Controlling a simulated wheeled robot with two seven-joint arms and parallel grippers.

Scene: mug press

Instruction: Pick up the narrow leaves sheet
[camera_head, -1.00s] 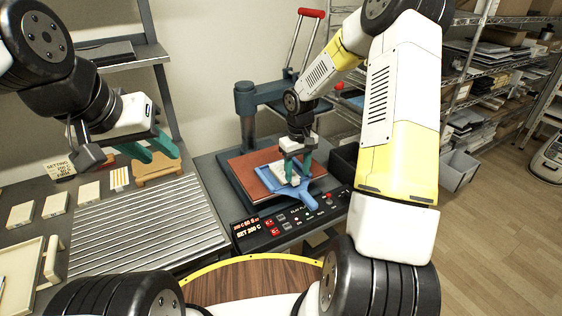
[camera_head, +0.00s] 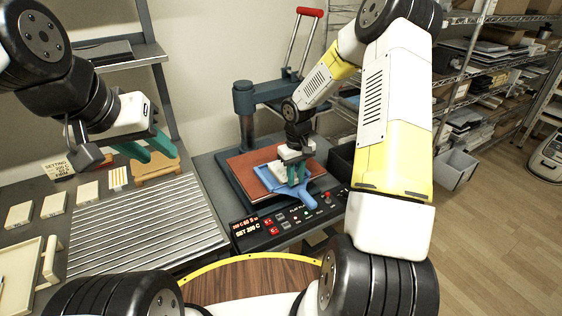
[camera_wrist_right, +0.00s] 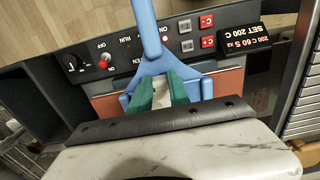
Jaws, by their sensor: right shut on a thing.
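My right gripper (camera_head: 297,172) points down over the blue handled frame (camera_head: 302,197) at the press. In the right wrist view its green fingers (camera_wrist_right: 162,94) are shut on a pale piece (camera_wrist_right: 161,92) between the arms of the blue frame (camera_wrist_right: 150,35). The fingers and the gripper body hide most of this piece. No leaf pattern can be made out, so I cannot tell which thing is the narrow leaves sheet. A small card with orange stripes (camera_head: 118,178) stands on the left table. My left gripper (camera_head: 151,150) is open and empty above the left table.
The press (camera_head: 243,115) with its red-handled lever stands behind my right gripper. Its control panel (camera_head: 280,228) is in front. A ribbed metal surface (camera_head: 145,225), several pale blocks and a tray (camera_head: 20,275) fill the left. A grey bin (camera_head: 455,170) is at right.

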